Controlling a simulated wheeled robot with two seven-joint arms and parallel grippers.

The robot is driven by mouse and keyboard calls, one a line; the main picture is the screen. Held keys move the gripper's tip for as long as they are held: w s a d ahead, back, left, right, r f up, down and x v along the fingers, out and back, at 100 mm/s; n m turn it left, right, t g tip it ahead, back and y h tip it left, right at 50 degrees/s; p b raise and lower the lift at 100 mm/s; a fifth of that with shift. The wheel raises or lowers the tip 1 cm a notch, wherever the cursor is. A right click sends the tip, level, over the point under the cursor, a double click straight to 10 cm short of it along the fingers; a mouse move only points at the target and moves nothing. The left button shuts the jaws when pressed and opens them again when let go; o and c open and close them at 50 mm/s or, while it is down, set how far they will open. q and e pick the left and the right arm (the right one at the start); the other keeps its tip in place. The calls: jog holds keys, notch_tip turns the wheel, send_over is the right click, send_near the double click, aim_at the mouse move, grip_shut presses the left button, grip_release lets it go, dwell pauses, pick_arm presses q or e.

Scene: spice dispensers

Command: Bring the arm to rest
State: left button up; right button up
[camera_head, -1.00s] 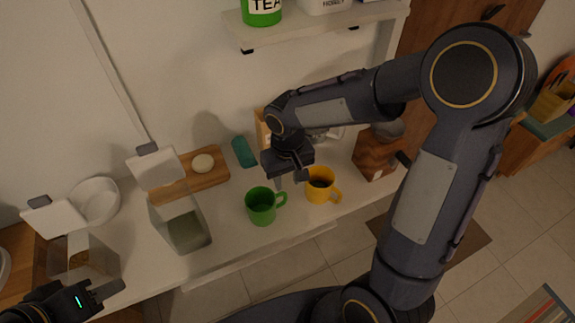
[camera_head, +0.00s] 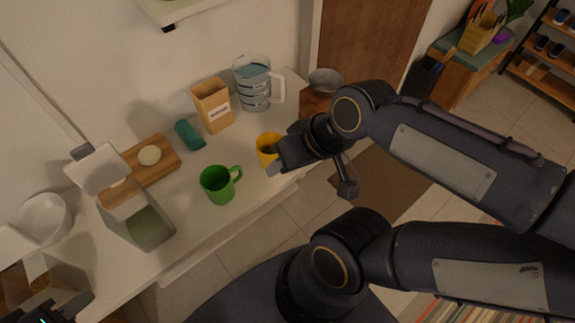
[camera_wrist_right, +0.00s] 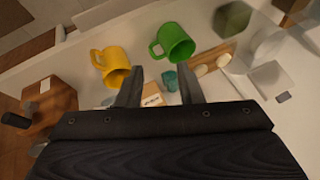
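My right gripper (camera_head: 276,168) is over the counter's front edge, overlapping the yellow mug (camera_head: 267,149) in the head view. In the right wrist view its two fingers (camera_wrist_right: 159,80) are spread with nothing held between them. The yellow mug (camera_wrist_right: 113,62) and the green mug (camera_wrist_right: 176,42) show beyond the fingertips there. The green mug (camera_head: 218,184) stands upright on the counter (camera_head: 212,232), left of the yellow one. My left gripper (camera_head: 62,309) is at the bottom left corner, mostly cut off; its fingers are unclear.
A wooden board (camera_head: 158,170), a teal item (camera_head: 189,135), a brown carton (camera_head: 213,106) and a clear pitcher (camera_head: 254,85) line the back. Open floor lies in front of the counter.

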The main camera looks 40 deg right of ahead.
jog(key=shift+s+a+f+t, duration=0.2)
jog(key=shift+s+t, duration=0.2)
jog(key=shift+s, duration=0.2)
jog(key=shift+r, duration=0.1)
dwell(1.0)
